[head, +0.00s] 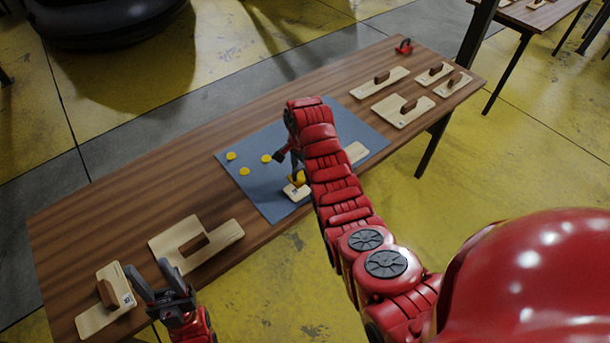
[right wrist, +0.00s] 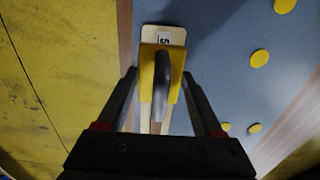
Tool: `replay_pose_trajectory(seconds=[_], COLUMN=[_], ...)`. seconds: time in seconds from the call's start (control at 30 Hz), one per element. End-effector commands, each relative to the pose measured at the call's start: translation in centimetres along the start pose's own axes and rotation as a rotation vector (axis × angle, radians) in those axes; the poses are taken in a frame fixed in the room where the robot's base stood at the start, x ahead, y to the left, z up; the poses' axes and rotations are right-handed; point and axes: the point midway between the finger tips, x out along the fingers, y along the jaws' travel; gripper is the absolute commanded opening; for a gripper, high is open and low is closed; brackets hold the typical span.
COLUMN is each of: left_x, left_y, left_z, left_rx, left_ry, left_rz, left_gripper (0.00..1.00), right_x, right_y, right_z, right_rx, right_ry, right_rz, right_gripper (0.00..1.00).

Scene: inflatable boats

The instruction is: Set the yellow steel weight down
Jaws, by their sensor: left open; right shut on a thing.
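The yellow steel weight (head: 299,176) is at the near part of the blue-grey mat (head: 262,200), over a pale wooden plate (head: 297,192). In the right wrist view the weight (right wrist: 147,72) has a dark curved handle and covers part of the plate (right wrist: 163,33), whose label shows beyond it. I cannot tell whether the weight touches the plate. My right gripper (right wrist: 160,76) is shut on the weight, with a finger on each side; in the head view my right arm partly hides it. My left gripper (head: 148,267) is open and empty near the table's front left.
Yellow discs (head: 244,171) lie on the mat left of the weight. Wooden plates with brown handles (head: 402,110) stand at the table's right end, with a red-and-black item (head: 404,46) beyond. A cut-out wooden piece (head: 222,236) and a handled block (head: 96,318) lie at the left.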

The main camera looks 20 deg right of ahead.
Motion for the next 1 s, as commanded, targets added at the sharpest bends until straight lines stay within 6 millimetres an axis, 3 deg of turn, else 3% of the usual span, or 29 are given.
replay_pose_trajectory(seconds=[0.6,0.97,1.0], left_x=[1.8,1.5,1.4], left_y=[-0.1,-0.1,-0.1], left_z=[-0.3,-0.2,-0.2], left_rx=[0.000,0.000,0.000], left_ry=[0.000,0.000,0.000], left_rz=[0.000,0.000,0.000], left_gripper=[0.50,0.50,0.50], right_x=[4.5,5.0,5.1], right_y=[-0.1,-0.2,-0.1], right_z=[-0.1,-0.1,-0.1], right_rx=[-0.001,-0.001,-0.001], right_ry=[0.002,0.003,0.003], right_rz=[-0.004,-0.005,-0.004], right_gripper=[0.00,0.00,0.70])
